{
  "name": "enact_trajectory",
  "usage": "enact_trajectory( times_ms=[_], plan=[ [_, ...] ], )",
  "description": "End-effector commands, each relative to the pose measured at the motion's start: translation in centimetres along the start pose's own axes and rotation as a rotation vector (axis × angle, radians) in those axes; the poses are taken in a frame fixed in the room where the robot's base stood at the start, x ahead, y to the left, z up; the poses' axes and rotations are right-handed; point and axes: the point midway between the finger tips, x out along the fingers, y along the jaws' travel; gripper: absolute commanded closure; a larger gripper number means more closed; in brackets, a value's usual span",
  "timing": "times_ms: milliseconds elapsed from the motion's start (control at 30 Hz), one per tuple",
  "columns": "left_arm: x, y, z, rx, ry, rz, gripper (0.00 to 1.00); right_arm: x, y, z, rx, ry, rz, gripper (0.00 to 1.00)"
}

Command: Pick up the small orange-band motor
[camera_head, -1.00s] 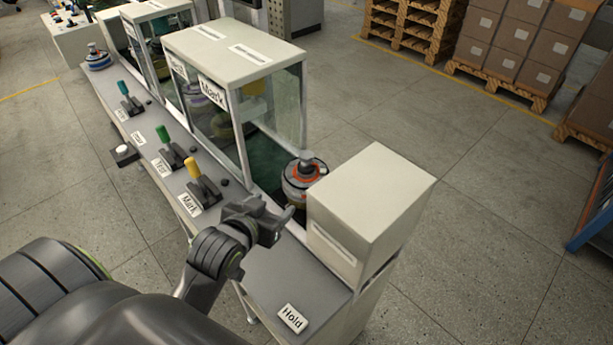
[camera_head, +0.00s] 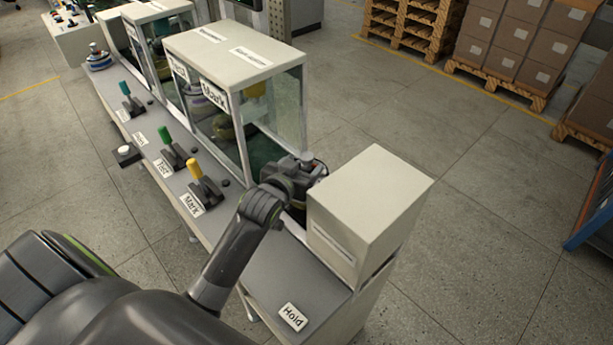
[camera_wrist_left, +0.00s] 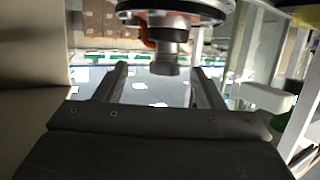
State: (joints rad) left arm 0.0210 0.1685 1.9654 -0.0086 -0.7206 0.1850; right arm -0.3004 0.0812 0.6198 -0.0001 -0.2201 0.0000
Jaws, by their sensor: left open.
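The small orange-band motor stands beside the white box at the near end of the line. In the head view my left gripper (camera_head: 308,174) covers most of it, and only its grey top hub (camera_head: 307,158) clearly shows. In the left wrist view the motor (camera_wrist_left: 178,14) is at the top edge, with its disc, a bit of orange and its grey shaft. My left gripper (camera_wrist_left: 161,75) is open there. The shaft end shows between the two fingers, with gaps on both sides. My right gripper is not in view.
The white box (camera_head: 370,205) stands close to the right of my gripper. The glass-sided Mark enclosure (camera_head: 215,125) is close to the left. Levers, one with a yellow handle (camera_head: 194,170), line the bench's front edge. Another motor (camera_head: 98,60) sits at the far end.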

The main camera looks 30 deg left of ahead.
Motion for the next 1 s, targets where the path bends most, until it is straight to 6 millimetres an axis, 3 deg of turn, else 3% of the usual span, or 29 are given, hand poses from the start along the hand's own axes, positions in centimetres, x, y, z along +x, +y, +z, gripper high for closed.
enact_trajectory(
  times_ms=[267, 700, 1000],
  plan=[
    [1.4, -0.1, 0.0, 0.0, -0.001, 0.0, 0.37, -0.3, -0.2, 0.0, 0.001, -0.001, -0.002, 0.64],
    [5.8, -0.6, 0.1, 0.001, 0.0, 0.0, 0.37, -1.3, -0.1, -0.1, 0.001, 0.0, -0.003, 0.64],
    [6.1, -0.6, 0.2, 0.0, 0.0, 0.0, 0.37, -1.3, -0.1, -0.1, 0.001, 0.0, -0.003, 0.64]
  ],
)
